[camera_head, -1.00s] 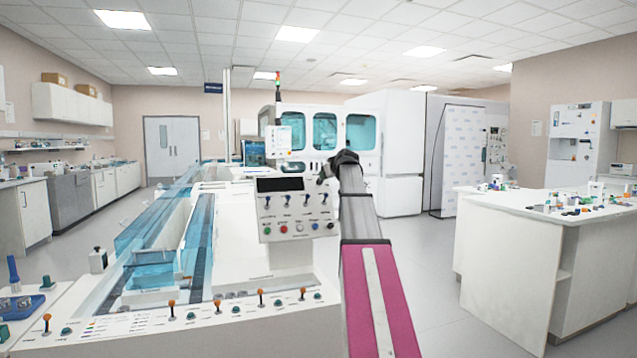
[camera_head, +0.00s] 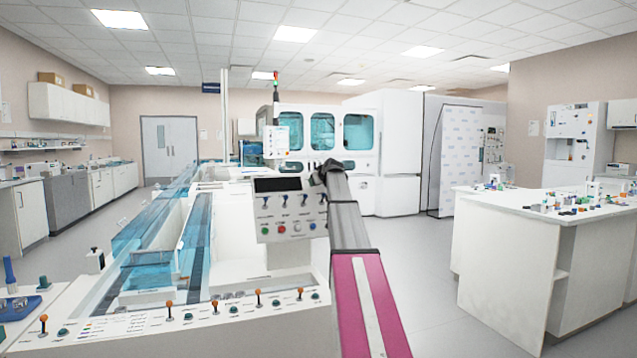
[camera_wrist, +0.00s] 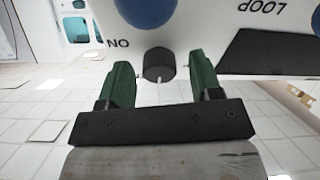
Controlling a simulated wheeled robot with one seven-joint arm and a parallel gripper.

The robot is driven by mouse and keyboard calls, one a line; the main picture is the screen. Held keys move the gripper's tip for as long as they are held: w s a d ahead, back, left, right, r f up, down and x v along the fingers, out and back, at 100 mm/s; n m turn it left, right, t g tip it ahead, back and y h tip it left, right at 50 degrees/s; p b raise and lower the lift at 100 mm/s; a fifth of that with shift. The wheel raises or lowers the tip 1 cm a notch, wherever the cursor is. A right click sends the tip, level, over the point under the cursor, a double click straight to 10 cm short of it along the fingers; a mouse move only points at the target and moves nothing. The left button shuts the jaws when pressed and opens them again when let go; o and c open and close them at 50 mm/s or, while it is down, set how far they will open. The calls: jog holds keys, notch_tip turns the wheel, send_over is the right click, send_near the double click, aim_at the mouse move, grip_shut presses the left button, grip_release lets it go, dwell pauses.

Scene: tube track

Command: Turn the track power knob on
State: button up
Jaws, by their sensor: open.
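The track power knob (camera_wrist: 158,64) is a small black round knob with a pale mark, on the white control panel (camera_wrist: 190,55) in the wrist view. Upside-down lettering reading "ON" sits just left of it in the picture. My gripper (camera_wrist: 160,72) is open, with one green finger on each side of the knob. Gaps show on both sides, and I see no finger touching it. In the head view the control panel (camera_head: 291,227) stands above the track bench, beside my arm. My gripper and the knob cannot be made out there.
Blue round controls (camera_wrist: 147,10) and a dark plate (camera_wrist: 270,52) lie close by on the panel. A track bench (camera_head: 240,308) with orange-topped levers is in front. Open floor (camera_head: 415,270) lies between it and the white counter (camera_head: 510,265) at right.

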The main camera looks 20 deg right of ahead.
jog(key=c, duration=0.9)
jog(key=shift+c, duration=0.2)
jog(key=shift+m, duration=0.4)
jog(key=m, duration=0.4)
jog(key=shift+h, duration=0.4)
jog(key=m, duration=0.5)
jog(key=shift+h, duration=0.4)
jog(key=m, duration=0.4)
jog(key=shift+m+g, duration=0.3)
jog(key=shift+m, duration=0.1)
jog(key=m, duration=0.4)
jog(key=shift+g+h, duration=0.4)
jog(key=shift+m, duration=0.4)
